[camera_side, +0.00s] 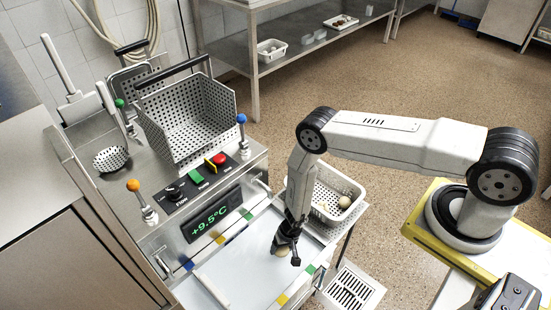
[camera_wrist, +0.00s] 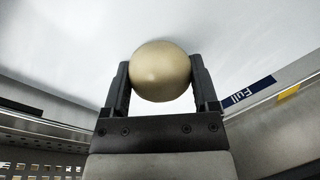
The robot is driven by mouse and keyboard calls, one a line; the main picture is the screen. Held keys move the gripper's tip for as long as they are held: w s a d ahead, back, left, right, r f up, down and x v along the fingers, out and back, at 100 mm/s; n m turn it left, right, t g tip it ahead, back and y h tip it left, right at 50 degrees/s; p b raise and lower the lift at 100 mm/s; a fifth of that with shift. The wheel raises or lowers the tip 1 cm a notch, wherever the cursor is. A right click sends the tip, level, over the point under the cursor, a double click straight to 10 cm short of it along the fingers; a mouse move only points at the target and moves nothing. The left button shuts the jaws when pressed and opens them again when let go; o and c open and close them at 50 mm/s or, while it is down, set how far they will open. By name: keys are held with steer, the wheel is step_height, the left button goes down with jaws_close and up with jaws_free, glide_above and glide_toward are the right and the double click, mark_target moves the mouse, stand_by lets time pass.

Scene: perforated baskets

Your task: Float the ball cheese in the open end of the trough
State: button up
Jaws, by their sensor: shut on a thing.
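The ball cheese (camera_wrist: 160,70) is a smooth, pale tan ball between the two dark fingers of my gripper (camera_wrist: 160,85) in the wrist view. In the side view the ball cheese (camera_side: 283,251) is partly covered by my gripper (camera_side: 288,250), which points down and is shut on it. The trough (camera_side: 205,253) holds a flat white surface and has coloured marks along its rim. The ball is over the right part of this surface; I cannot tell whether it touches it. The wrist view shows the trough wall with a blue "Full" label (camera_wrist: 250,92).
A white perforated basket (camera_side: 340,190) with pale balls stands just behind my gripper. A control panel with a +9.5°C display (camera_side: 211,215) borders the trough. A large metal perforated basket (camera_side: 187,120) and a skimmer (camera_side: 111,158) stand behind it. A floor grate (camera_side: 352,289) lies at right.

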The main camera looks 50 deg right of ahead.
steer(key=shift+f, duration=0.35)
stand_by(0.6)
steer(key=o, duration=1.1)
steer(key=shift+o, duration=0.2)
steer(key=shift+r, duration=0.1)
steer(key=shift+w+a+r+v, duration=0.15)
steer(key=shift+a+v, duration=0.1)
steer(key=shift+v, duration=1.05)
steer(key=shift+w+a+v, duration=0.1)
steer(key=shift+a+v, duration=0.2)
steer(key=shift+v, duration=0.95)
steer(key=shift+w+a+r+v, duration=0.15)
steer(key=shift+a+v, duration=0.1)
steer(key=shift+v, duration=1.05)
